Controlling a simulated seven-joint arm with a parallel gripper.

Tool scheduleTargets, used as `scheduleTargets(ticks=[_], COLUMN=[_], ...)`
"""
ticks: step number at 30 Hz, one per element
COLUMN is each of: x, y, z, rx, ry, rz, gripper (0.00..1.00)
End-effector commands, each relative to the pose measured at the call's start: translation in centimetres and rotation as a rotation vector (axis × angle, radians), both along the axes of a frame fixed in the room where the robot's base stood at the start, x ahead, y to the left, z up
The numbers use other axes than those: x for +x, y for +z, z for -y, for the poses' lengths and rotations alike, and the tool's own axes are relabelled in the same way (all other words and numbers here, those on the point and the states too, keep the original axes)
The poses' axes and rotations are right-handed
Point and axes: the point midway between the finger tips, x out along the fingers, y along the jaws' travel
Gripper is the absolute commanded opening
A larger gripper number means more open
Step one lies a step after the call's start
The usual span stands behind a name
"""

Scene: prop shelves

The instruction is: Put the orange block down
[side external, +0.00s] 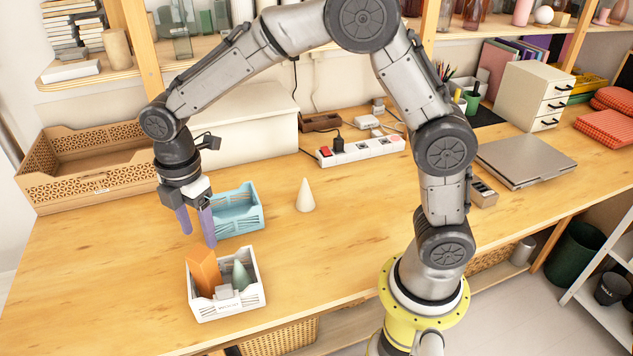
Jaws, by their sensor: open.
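The orange block (204,271) stands upright, leaning slightly, in the left part of a small white basket (229,306) near the table's front edge. A grey-green cone (240,275) and a small light grey block (223,291) share that basket. My gripper (197,239) is open, its two purple fingers pointing down, above and behind the white basket. The fingers look apart from the orange block, with nothing between them. A light blue basket (238,211) is just behind and to the right of the fingers.
A cream cone (305,195) stands right of the blue basket. A large tan crate (85,165) and a white box (245,125) are at the back. A power strip (360,150) and a closed laptop (525,160) lie further right. The table's left front is bare.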

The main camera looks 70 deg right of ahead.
Motion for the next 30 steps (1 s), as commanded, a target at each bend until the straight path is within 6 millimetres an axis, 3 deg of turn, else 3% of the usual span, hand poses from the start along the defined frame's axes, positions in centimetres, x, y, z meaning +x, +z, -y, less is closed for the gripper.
scheduleTargets(ticks=[6, 12, 18, 21, 25, 30], x=[-4.9, -11.9, -18.7, -21.1, -22.8, -23.3], y=[6.7, 10.5, 11.2, 10.8, 10.3, 10.0], z=[5.0, 9.4, 12.3, 13.0, 13.4, 13.6], rx=[0.059, 0.151, 0.266, 0.317, 0.358, 0.372], ry=[-0.37, -0.787, -1.166, -1.304, -1.41, -1.45], rz=[0.117, 0.229, 0.323, 0.353, 0.374, 0.38], gripper=[0.62, 0.62, 0.62, 0.62, 0.62, 0.62])
